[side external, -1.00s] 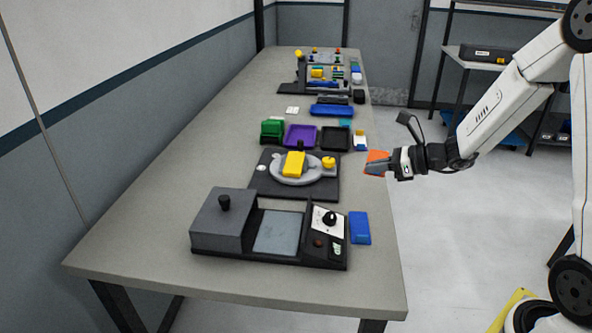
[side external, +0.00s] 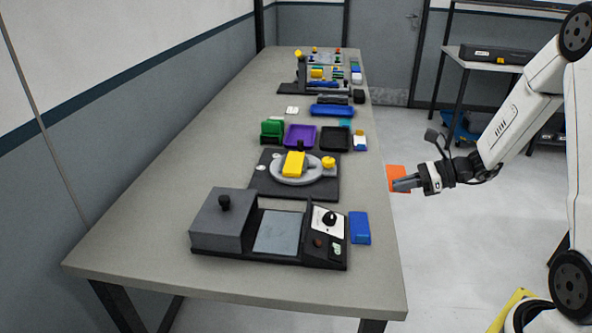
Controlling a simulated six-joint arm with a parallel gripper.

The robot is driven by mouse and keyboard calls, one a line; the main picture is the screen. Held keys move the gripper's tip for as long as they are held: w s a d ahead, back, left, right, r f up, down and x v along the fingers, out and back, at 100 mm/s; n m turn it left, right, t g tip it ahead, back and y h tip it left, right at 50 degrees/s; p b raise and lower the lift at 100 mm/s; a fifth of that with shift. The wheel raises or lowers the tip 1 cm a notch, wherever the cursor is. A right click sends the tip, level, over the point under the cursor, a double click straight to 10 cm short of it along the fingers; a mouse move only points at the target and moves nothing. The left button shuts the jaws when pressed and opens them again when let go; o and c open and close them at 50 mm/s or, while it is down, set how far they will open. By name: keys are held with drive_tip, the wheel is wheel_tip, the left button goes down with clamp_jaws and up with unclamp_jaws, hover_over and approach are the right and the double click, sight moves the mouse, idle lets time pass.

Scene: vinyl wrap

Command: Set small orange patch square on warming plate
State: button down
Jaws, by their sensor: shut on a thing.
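My gripper (side external: 405,184) is shut on a small orange patch (side external: 397,174), a flat square piece. The fingers cover part of the patch. It is held off the right edge of the bench, with the floor behind it in the picture. The warming plate (side external: 280,234) is a grey-blue flat surface set in a dark device at the near end of the bench. It looks bare. My gripper is to the right of it and farther from the camera, apart from it.
A grey block with a black knob (side external: 223,218) stands left of the plate. A dial panel (side external: 325,225) and a blue block (side external: 360,228) are on its right. Behind are a yellow block (side external: 293,164) on a round grey fixture, a purple tray (side external: 300,136) and a black tray (side external: 336,139).

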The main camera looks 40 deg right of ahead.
hover_over(361, 201)
drive_tip(key=s+a, duration=0.1)
drive_tip(key=s, duration=0.4)
wheel_tip(361, 201, down, 4)
drive_tip(key=w+f, duration=0.1)
drive_tip(key=f, duration=0.1)
drive_tip(key=w+f, duration=0.1)
drive_tip(key=w, duration=0.1)
drive_tip(key=shift+d+f, duration=0.2)
drive_tip(key=shift+f, duration=0.15)
drive_tip(key=shift+w+d+f, duration=0.1)
drive_tip(key=shift+w+f, duration=0.3)
drive_tip(key=shift+f, duration=0.1)
drive_tip(key=shift+w+f, duration=0.1)
drive_tip(key=shift+w+f, duration=0.1)
drive_tip(key=shift+f, duration=0.1)
drive_tip(key=shift+w+d+f, duration=0.1)
drive_tip(key=shift+w+f, duration=0.05)
drive_tip(key=shift+f, duration=0.45)
drive_tip(key=shift+w+f, duration=0.15)
drive_tip(key=shift+f, duration=0.9)
drive_tip(key=shift+f, duration=0.2)
